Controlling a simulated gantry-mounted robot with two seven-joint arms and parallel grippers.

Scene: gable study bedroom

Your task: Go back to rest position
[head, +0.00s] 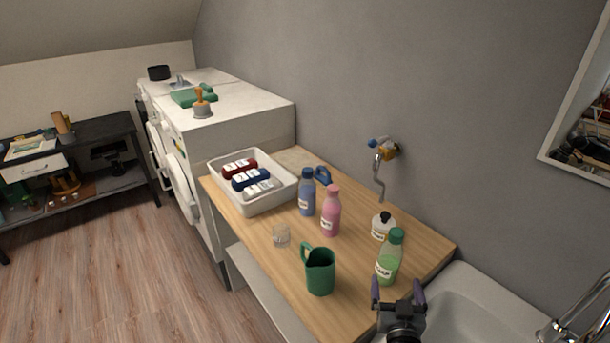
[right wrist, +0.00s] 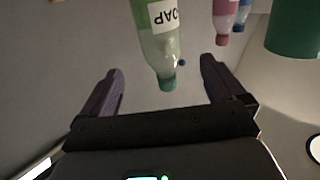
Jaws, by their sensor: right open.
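My right gripper (head: 398,294) is at the lower right of the head view, by the near end of the wooden counter (head: 345,322). Its fingers are apart and nothing is between them. A green-capped bottle with pale green liquid (head: 388,258) stands upright just beyond it. In the right wrist view the gripper (right wrist: 160,85) is open, and the same bottle, labelled SOAP (right wrist: 160,45), shows ahead of the fingers, apparently apart from them. My left gripper does not show in either view.
A green jug (head: 320,272), a small glass (head: 281,236), a pink bottle (head: 331,212), a blue bottle (head: 307,193) and a white round bottle (head: 382,227) stand on the counter. A sink (head: 475,310) lies at right. Floor at left is clear.

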